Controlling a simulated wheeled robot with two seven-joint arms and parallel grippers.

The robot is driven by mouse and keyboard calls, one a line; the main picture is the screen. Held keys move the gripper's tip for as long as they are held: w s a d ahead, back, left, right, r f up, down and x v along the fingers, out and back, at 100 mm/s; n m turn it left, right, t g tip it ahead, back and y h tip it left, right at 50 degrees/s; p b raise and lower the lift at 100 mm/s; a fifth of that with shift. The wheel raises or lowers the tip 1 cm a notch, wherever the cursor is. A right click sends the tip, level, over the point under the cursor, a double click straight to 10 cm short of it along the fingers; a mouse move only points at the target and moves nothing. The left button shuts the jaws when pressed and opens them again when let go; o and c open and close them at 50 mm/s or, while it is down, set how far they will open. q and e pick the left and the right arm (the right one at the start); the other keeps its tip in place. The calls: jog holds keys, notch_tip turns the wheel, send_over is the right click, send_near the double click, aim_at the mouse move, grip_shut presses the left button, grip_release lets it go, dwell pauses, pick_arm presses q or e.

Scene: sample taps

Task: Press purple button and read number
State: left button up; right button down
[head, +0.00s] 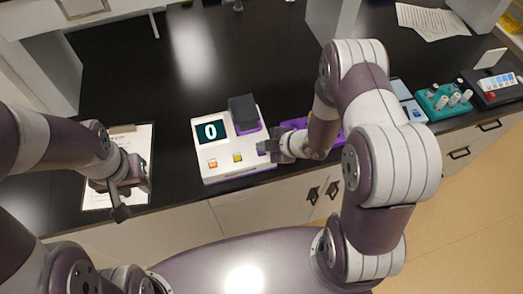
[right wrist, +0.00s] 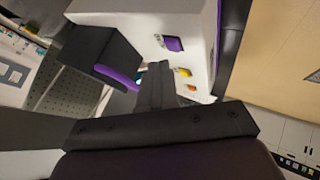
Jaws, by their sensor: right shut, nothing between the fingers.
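A white device (head: 235,160) stands on the dark bench, its screen (head: 211,131) reading 0. An orange button (head: 213,163) and a yellow button (head: 238,157) show on its front in the head view. The purple button (right wrist: 173,43) shows in the right wrist view, beside the yellow button (right wrist: 183,72) and the orange button (right wrist: 191,88). My right gripper (head: 263,147) is shut and empty, close to the device's right end; in the right wrist view its fingers (right wrist: 160,78) appear near the buttons. Contact cannot be told. My left gripper (head: 119,205) hangs over a clipboard; its finger gap is unclear.
A dark block with a purple base (head: 243,112) sits on the device's upper right. The clipboard (head: 142,143) lies to the left. A purple rack (head: 296,123) is partly behind my right arm. A teal tube holder (head: 442,97) stands farther right. The bench behind the device is largely clear.

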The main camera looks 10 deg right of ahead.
aim_at(264, 155)
dwell(0.4)
jog(key=shift+f+b, duration=0.4)
jog(key=shift+f, duration=0.05)
jog(key=shift+f+b, duration=0.35)
jog(key=shift+f, duration=0.05)
dwell(0.4)
jog(key=shift+r, duration=0.1)
jog(key=shift+r+p, duration=0.75)
jog(key=shift+r, duration=0.1)
notch_tip(264, 155, up, 5)
jog(key=p, duration=0.4)
jog(key=shift+f, duration=0.2)
dwell(0.6)
